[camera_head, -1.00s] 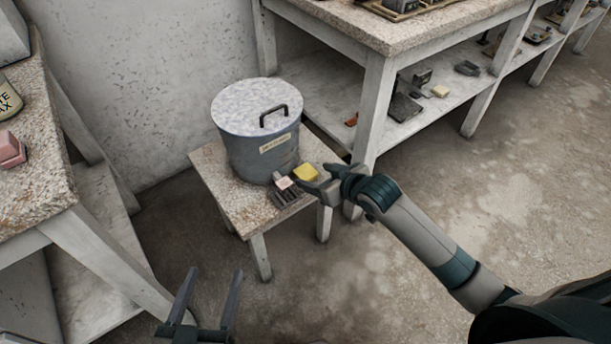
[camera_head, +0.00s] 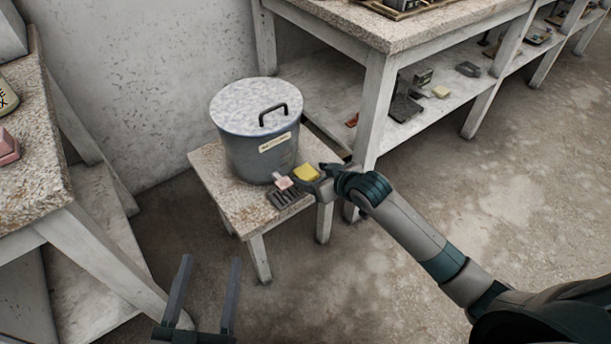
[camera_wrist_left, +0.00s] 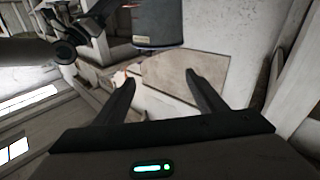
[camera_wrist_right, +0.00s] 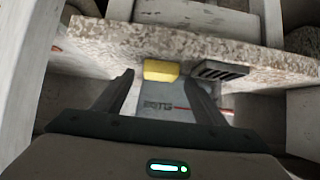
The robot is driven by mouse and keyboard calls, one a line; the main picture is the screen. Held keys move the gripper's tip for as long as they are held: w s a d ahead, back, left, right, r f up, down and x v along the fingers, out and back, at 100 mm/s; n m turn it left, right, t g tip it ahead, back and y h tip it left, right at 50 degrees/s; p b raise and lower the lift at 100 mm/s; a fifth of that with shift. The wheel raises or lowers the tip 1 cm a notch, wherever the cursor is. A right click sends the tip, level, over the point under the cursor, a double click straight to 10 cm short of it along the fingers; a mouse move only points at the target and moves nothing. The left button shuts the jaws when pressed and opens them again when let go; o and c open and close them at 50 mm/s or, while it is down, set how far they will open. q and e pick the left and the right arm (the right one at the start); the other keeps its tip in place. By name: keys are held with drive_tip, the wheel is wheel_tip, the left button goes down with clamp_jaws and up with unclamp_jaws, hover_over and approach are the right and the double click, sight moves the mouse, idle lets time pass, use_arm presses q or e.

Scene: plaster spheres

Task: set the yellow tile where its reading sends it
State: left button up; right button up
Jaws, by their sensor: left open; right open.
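The yellow tile (camera_head: 306,172) lies at the right side of the small stool's top (camera_head: 222,186). My right gripper (camera_head: 321,179) is open close beside it. In the right wrist view the tile (camera_wrist_right: 161,70) shows ahead, between the lines of the two open fingers (camera_wrist_right: 163,78); I cannot tell whether they touch it. A dark slotted piece (camera_head: 291,198) and a small pink piece (camera_head: 283,182) lie near the tile. A grey lidded tub (camera_head: 257,150) with a label (camera_head: 275,142), too small to read, stands behind them. My left gripper (camera_head: 211,260) is open and empty, low in front of the stool.
A speckled bench (camera_head: 35,180) stands at the left with a pink block (camera_head: 6,147) on it. A large bench (camera_head: 400,28) with a lower shelf holding small items stands behind at the right. The floor (camera_head: 490,195) at the right is clear.

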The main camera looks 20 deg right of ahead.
drive_tip(key=shift+x, duration=1.15)
use_arm(q)
drive_tip(key=shift+s+d+r+t+h, duration=0.1)
drive_tip(key=shift+s+r+t+h, duration=0.15)
drive_tip(key=shift+r, duration=0.4)
drive_tip(key=shift+s+r+t+h, duration=0.1)
drive_tip(key=shift+r+t, duration=0.25)
drive_tip(key=shift+r, duration=0.25)
use_arm(e)
drive_tip(key=c, duration=1.3)
drive_tip(key=shift+o, duration=0.2)
drive_tip(key=shift+r, duration=0.2)
